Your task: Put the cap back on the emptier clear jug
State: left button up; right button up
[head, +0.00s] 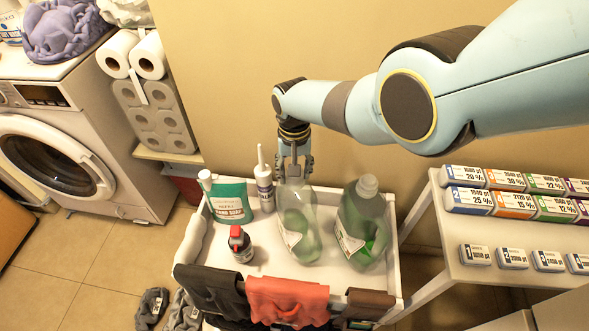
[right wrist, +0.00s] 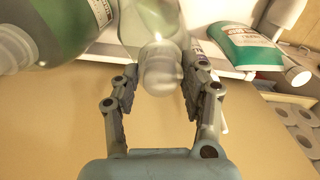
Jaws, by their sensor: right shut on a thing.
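Two clear jugs with green liquid stand upright on the white cart. The left jug (head: 300,237) looks paler and emptier; the right jug (head: 352,225) looks darker green and has a greyish top. My right gripper (head: 294,170) points down over the left jug's top. In the right wrist view, my right gripper (right wrist: 158,85) is shut on a pale translucent cap (right wrist: 160,68), in line with the neck of the paler jug (right wrist: 145,22). I cannot tell whether the cap is seated on the neck. The darker jug (right wrist: 60,30) is at upper left there. My left gripper is out of view.
On the cart (head: 335,278), a green-and-white pouch (head: 230,202), a white spout bottle (head: 264,185) and a dark bottle with a red top (head: 241,245) stand left of the jugs. Cloths (head: 288,300) hang over its front. A shelf with price tags (head: 480,240) is at right.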

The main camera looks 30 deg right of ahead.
jog(key=o, duration=1.7)
jog(key=shift+c, duration=0.2)
notch_tip(320, 180, up, 7)
jog(key=p, duration=0.7)
jog(key=shift+r, duration=0.1)
